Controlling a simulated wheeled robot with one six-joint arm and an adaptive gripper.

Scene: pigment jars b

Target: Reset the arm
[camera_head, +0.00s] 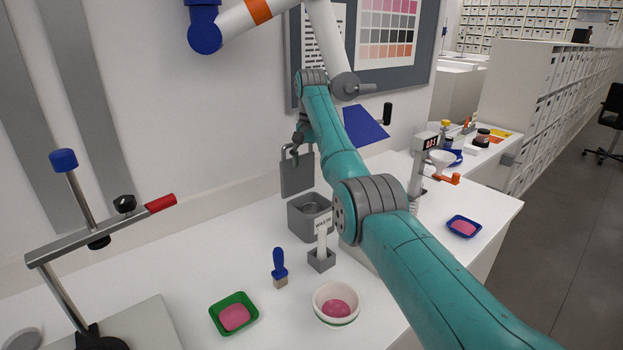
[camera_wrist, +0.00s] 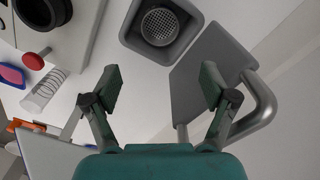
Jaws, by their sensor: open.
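My teal arm reaches across the bench in the head view. My gripper (camera_head: 300,139) is near the wall, close to the upper edge and handle of an upright grey lid (camera_head: 296,178). The grey bin (camera_head: 296,222) stands just below the lid, open at the top. The wrist view shows a round perforated piece inside the bin (camera_wrist: 128,32).
A white bowl (camera_head: 324,290) with pink pigment, a green tray (camera_head: 222,329), a blue brush (camera_head: 279,262) and a stand labelled WASTE (camera_head: 321,260) sit on the front bench. A clamp stand (camera_head: 75,195) is at left. A blue tray (camera_head: 454,231) is at right.

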